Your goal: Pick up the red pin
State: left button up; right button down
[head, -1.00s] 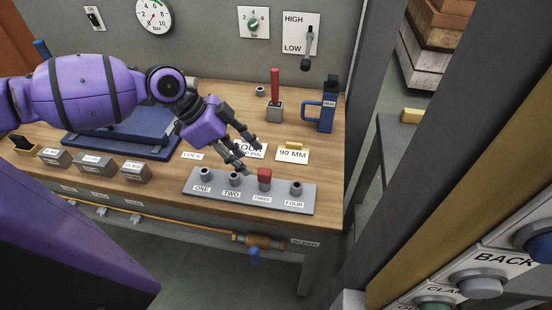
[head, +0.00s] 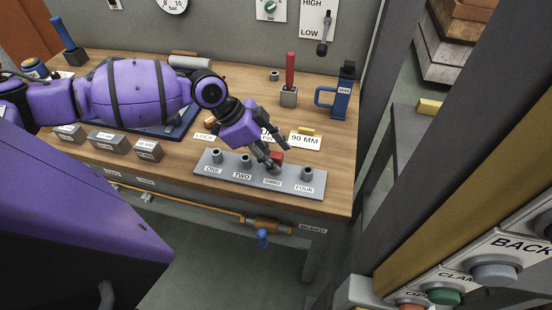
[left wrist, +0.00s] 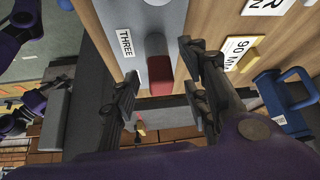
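The red pin (head: 277,156) stands at the position labelled THREE on the grey rack (head: 233,171) near the front edge of the workbench. My left gripper (head: 279,154) is right at the pin, its fingers spread and partly covering it. In the left wrist view, the red pin (left wrist: 160,76) shows between the two open black fingers of the left gripper (left wrist: 158,72), with gaps on both sides. The label THREE (left wrist: 125,42) is beside it. My right gripper does not show clearly in any view.
Dark sockets flank the pin at TWO (head: 245,160) and FOUR (head: 307,173). Behind stand a 90 MM card (head: 306,140), a red-handled lever (head: 290,70) and a blue-handled object (head: 341,101). A button panel (head: 500,262) is at the lower right.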

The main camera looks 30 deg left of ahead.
pick_arm(q)
grip_shut()
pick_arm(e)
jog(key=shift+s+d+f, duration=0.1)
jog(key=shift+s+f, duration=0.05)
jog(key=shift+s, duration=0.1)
pick_arm(q)
jog(key=shift+r, duration=0.1)
